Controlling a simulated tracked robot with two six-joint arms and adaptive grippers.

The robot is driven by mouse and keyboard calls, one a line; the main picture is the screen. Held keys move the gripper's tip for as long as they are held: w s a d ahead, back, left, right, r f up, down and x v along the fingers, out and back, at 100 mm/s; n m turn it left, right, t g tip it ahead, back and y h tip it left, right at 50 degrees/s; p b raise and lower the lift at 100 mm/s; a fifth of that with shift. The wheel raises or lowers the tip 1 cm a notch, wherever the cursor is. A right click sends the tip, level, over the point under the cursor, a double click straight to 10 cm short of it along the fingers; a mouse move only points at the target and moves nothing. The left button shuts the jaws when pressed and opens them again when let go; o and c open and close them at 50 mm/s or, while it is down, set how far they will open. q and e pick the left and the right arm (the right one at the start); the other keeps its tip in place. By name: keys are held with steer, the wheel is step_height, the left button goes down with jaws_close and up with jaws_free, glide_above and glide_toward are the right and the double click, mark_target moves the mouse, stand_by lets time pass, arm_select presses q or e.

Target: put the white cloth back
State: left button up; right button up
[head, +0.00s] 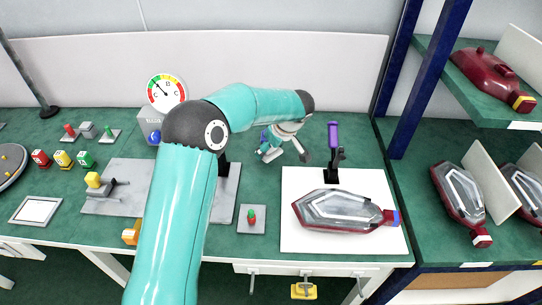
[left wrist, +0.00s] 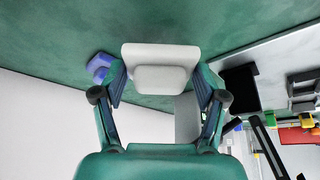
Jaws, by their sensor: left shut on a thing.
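The white cloth (left wrist: 160,78) shows in the left wrist view as a pale, folded block between the fingers. My left gripper (left wrist: 160,88) is shut on it, with one finger at each side. In the head view my left gripper (head: 284,151) points down over the back of the green bench, left of the purple-handled tool. I cannot clearly make out the cloth there, as the gripper and wrist cover it. Whether the cloth touches the bench is hard to tell. My right gripper is not in view.
A red-and-clear tail lamp (head: 340,211) lies on a white mat (head: 300,243). A purple-handled tool (head: 333,135) stands in a black holder behind it. A blue item (left wrist: 100,65) lies close to the gripper. A dial gauge (head: 166,91) is at back left; shelves with lamps stand right.

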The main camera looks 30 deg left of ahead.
mark_target(272, 153)
arm_select(q)
steer(key=shift+f, duration=1.7)
steer(key=shift+f, duration=0.15)
steer(key=o, duration=1.1)
steer(key=b+v, duration=0.1)
steer(key=v, duration=1.1)
